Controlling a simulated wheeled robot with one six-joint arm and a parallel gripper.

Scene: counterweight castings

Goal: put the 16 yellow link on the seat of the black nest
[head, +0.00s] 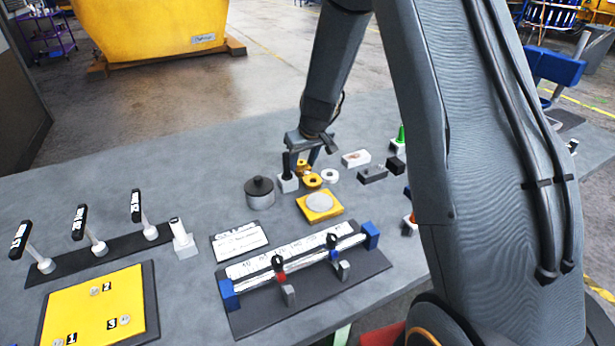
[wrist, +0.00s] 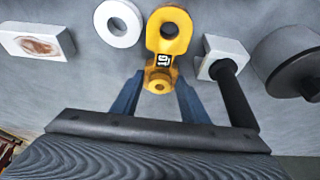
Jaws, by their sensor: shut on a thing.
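The yellow link (wrist: 168,22) has a ring end and a black label that looks like 16. In the head view the yellow link (head: 313,181) is at the table's middle, beside a white ring. My gripper (wrist: 159,80) is shut on the link's narrower near end, one blue finger on each side. My gripper in the head view (head: 305,163) points down at it, and my fingers partly hide it. I cannot tell if the link touches the table. A dark block (head: 372,175) and a smaller black block (head: 396,165) lie to the right; I cannot tell which is the black nest.
A white block with a black post (head: 287,183) stands close left of the link, and a dark knobbed cylinder (head: 259,194) beyond it. The white ring (head: 330,176) and a white block (head: 356,158) lie right. A yellow plate with a grey disc (head: 320,206) lies nearer.

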